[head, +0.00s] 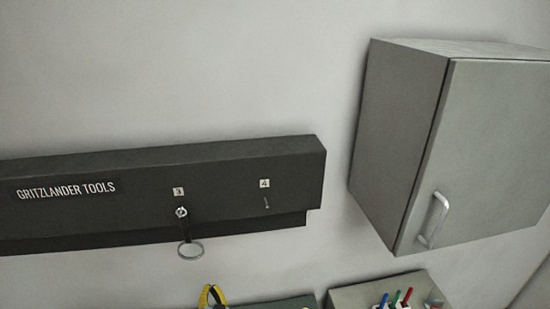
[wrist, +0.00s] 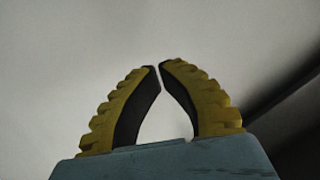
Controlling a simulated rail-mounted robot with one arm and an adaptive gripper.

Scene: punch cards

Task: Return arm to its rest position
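My gripper (wrist: 159,67) shows in the wrist view with two yellow, ridged fingers lined in black. The fingertips are drawn together with only a thin gap at the top, and nothing is seen between them. Behind them is a plain pale wall. In the head view, the yellow and black top of my gripper (head: 213,295) shows at the bottom edge, below the dark tool rack. The rest of my arm is mostly out of that view.
A dark rack (head: 140,175) marked "GRITZLANDER TOOLS" is on the wall, with a ring (head: 190,250) hanging under label 3 and an empty peg (head: 267,203) under label 4. A grey cabinet (head: 465,150) is at right. Colored pens (head: 396,298) stand below it.

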